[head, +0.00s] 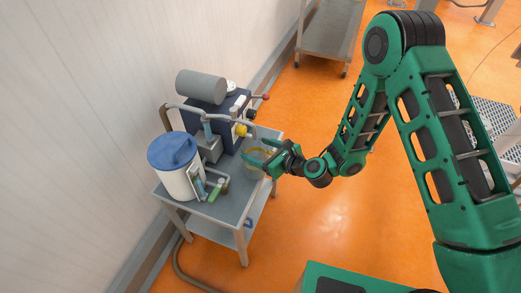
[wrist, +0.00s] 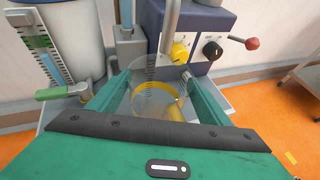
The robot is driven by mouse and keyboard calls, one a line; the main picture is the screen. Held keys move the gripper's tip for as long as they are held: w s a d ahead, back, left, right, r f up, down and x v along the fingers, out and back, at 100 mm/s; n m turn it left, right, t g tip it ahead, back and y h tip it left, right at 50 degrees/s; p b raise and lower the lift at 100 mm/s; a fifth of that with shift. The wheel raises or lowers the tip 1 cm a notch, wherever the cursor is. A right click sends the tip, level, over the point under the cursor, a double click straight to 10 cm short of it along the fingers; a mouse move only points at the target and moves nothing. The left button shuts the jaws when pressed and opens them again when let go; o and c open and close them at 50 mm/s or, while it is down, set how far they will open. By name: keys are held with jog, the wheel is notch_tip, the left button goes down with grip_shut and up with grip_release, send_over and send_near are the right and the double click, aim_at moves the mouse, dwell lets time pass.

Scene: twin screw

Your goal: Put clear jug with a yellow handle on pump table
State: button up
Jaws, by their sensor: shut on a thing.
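The clear jug with a yellow handle (wrist: 150,100) is between the two fingers of my gripper (wrist: 155,92) in the wrist view. Its yellow handle and a marked scale show through the clear wall. In the head view the jug (head: 256,157) is at the right side of the grey pump table (head: 228,208), held by my gripper (head: 262,160). My gripper is shut on it. The jug is over or on the table top near its right edge; I cannot tell whether its base touches the surface.
On the pump table stand a white container with a blue lid (head: 173,152) and a blue pump unit with a grey motor (head: 201,87). A green-handled valve (head: 215,190) is near the front. A wall is at left. A grey trolley (head: 328,30) stands behind.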

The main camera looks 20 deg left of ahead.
jog(key=shift+f, duration=0.1)
jog(key=o, duration=1.5)
jog(key=v, duration=1.2)
jog(key=shift+r, duration=0.25)
